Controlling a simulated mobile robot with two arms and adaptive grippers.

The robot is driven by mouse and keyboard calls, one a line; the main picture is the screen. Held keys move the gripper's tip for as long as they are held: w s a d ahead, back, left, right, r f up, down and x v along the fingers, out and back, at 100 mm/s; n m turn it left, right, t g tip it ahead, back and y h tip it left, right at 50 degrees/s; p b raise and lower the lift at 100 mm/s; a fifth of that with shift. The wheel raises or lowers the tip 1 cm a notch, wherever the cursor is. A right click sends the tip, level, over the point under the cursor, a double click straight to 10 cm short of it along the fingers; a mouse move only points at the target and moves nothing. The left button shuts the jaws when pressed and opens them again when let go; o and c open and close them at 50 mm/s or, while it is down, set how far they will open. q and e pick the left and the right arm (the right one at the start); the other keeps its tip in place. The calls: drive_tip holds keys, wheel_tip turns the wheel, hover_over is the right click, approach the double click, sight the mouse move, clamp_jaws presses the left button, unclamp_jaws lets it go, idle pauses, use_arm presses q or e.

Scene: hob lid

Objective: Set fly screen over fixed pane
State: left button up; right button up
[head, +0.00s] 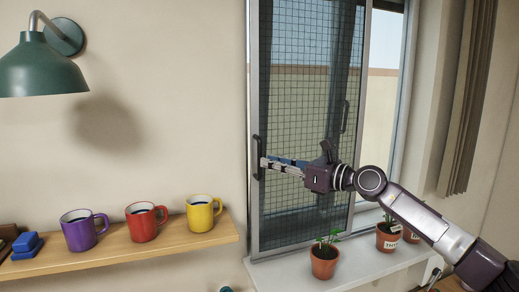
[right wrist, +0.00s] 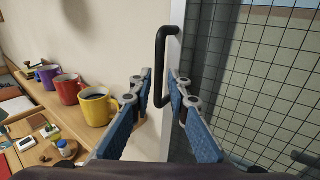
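The fly screen (head: 311,50) is a dark mesh panel in a grey frame in the left and middle part of the window. It also shows at the right of the right wrist view (right wrist: 262,75). A black upright handle (head: 256,158) is on its left frame edge; the right wrist view shows this handle (right wrist: 160,62) between my fingers. My right gripper (head: 266,163) is at the handle, its blue-padded fingers (right wrist: 160,74) open on either side with a gap. Which glass is the fixed pane is hard to tell. My left gripper is not in view.
Potted plants (head: 324,262) stand on the white sill (head: 290,278) below the window. A wooden shelf (head: 165,252) at left carries purple, red and yellow mugs (head: 203,215). A green lamp (head: 42,68) hangs on the wall. A curtain (head: 470,95) hangs at right.

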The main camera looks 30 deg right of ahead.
sight(260, 175)
drive_tip(key=p+x, duration=0.2)
drive_tip(key=x, duration=0.2)
drive_tip(key=shift+w+a+p, duration=0.1)
drive_tip(key=shift+w+p, duration=0.15)
drive_tip(key=shift+p, duration=0.05)
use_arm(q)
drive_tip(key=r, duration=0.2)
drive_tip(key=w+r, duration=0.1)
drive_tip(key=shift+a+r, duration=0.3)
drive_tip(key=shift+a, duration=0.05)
use_arm(e)
drive_tip(key=shift+c, duration=0.4)
clamp_jaws()
